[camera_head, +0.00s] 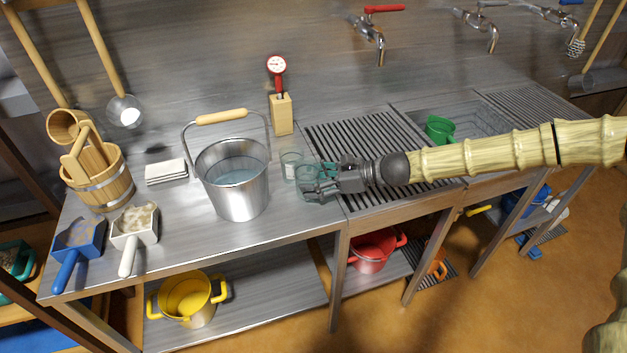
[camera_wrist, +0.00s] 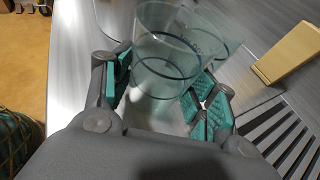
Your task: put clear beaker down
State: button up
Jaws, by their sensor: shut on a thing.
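The clear beaker (camera_wrist: 168,62) stands between the teal finger pads of my gripper (camera_wrist: 165,95) in the wrist view. The pads are closed around its sides. In the head view my gripper (camera_head: 318,181) is at the right part of the steel counter, beside the slatted drainboard, with the clear beaker (camera_head: 304,174) in its fingers. The beaker looks about upright and low over the counter. I cannot tell whether its base touches. Another clear glass vessel (camera_head: 291,162) stands just behind it, partly overlapping it in the wrist view.
A steel bucket of water (camera_head: 236,181) stands left of my gripper. A wooden block with a red dial thermometer (camera_head: 281,112) is behind. The slatted drainboard (camera_head: 360,150) lies to the right. The front strip of counter (camera_head: 200,232) is clear.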

jog(key=shift+f, duration=0.3)
jog(key=o, duration=1.2)
jog(key=shift+o, duration=0.2)
jog(key=shift+b+v, duration=0.65)
jog(key=shift+v, duration=5.35)
